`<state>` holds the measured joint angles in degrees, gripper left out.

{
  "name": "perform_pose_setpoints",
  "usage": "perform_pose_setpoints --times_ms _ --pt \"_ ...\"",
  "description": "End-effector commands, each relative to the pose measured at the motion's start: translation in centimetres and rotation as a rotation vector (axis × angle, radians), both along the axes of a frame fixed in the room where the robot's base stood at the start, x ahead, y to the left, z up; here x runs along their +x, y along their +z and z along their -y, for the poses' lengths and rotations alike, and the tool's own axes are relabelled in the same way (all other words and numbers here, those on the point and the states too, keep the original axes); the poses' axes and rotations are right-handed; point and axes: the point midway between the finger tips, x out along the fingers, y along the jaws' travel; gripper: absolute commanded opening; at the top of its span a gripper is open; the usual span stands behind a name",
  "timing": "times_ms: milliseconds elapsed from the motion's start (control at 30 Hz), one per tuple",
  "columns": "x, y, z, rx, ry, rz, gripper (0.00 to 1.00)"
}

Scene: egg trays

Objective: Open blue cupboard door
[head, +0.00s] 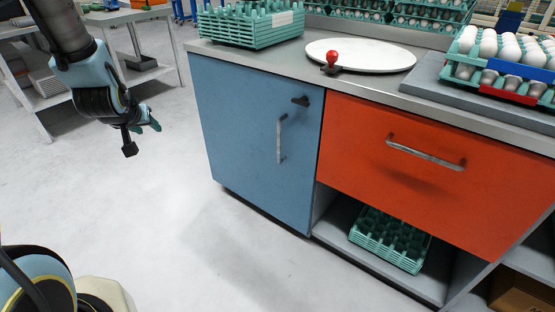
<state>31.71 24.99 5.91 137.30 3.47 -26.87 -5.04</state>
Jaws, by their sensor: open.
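The blue cupboard door (247,150) is at the left end of the counter in the head view and looks closed. It has a vertical metal bar handle (281,139) near its right edge. My gripper (140,142) is in the air to the left of the door, pointing down, well apart from the door and handle. It is open, and I see nothing held in it. Its fingers are partly hidden by its own body.
Right of the door is an orange drawer (430,165) with a horizontal handle (426,152). Below it, green trays (390,238) sit on an open shelf. The counter holds a white round board (360,55), a red knob (332,58) and egg trays (462,72). The floor before the door is clear.

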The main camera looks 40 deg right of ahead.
Motion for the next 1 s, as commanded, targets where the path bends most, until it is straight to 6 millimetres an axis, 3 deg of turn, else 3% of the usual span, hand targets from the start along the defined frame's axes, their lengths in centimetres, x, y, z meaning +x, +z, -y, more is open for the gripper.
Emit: perform_pose_setpoints --times_ms 33,200,300,400,500,667,867,1000 --pt "0.2 -4.0 3.2 -0.028 -0.058 0.056 0.47" --pt "-0.5 -9.7 13.4 -0.178 -0.246 0.268 0.47" --pt "-2.7 -12.7 19.0 -0.283 -0.365 0.376 0.47" --pt "-5.7 -15.0 23.3 -0.389 -0.47 0.46 0.47" --pt "-8.5 -16.5 26.1 -0.476 -0.553 0.517 0.47" --pt "-11.1 -17.2 28.1 -0.557 -0.621 0.562 0.47" --pt "-10.8 -16.9 29.8 -0.573 -0.631 0.573 0.47" --pt "-9.7 -16.9 32.0 -0.573 -0.631 0.574 0.47"
